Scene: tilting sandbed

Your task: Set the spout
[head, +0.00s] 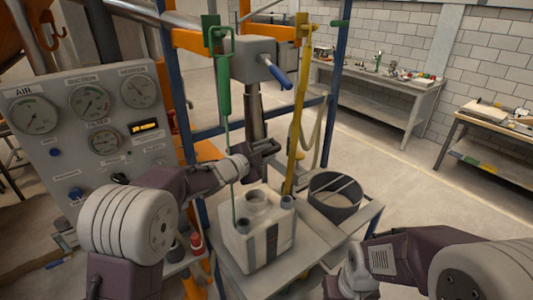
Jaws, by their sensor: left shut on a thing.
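A metal spout (255,120) hangs upright below a grey box-shaped head (250,62) with a blue lever (277,75). My left gripper (265,149) is shut on the lower end of the spout, and its dark jaws partly hide that end. Below it a white container (284,256) with a round open mouth (257,199) stands on the cart; the spout's end is above the mouth, apart from it. My right arm comes in at the lower right; its gripper (345,287) is low at the picture's bottom, mostly cut off, and its jaws cannot be made out.
A green-handled rod (224,95) and a yellow rod (298,115) stand left and right of the spout. A dark round bucket (335,207) sits right of the container on the cart (365,221). A gauge panel (40,165) is at left. Open floor lies to the right, before benches (375,90).

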